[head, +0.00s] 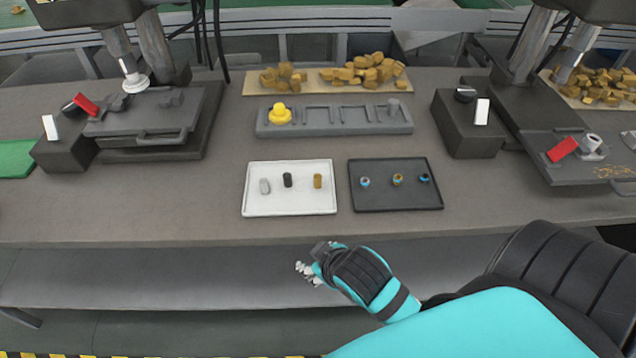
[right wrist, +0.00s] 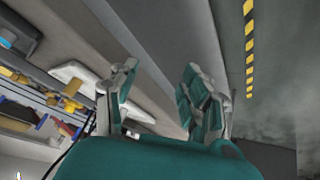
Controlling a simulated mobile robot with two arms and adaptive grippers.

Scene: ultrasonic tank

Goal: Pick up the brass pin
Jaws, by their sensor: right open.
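The brass pin (head: 317,181) is a small gold-brown cylinder standing at the right of the white tray (head: 262,210). A black pin (head: 287,180) stands in the tray's middle and a pale grey-white pin (head: 265,186) at its left. My right gripper (head: 306,271) is in front of the table edge, below the white tray in the head view and apart from the pins. In the right wrist view the right gripper (right wrist: 158,97) shows its fingers spread with nothing between them. My left gripper is not in view.
A dark tray (head: 395,205) with several small ringed parts lies right of the white tray. Behind them is a grey rack (head: 345,121) with a yellow knob (head: 280,114). Press machines stand at both sides. The table's front strip is clear.

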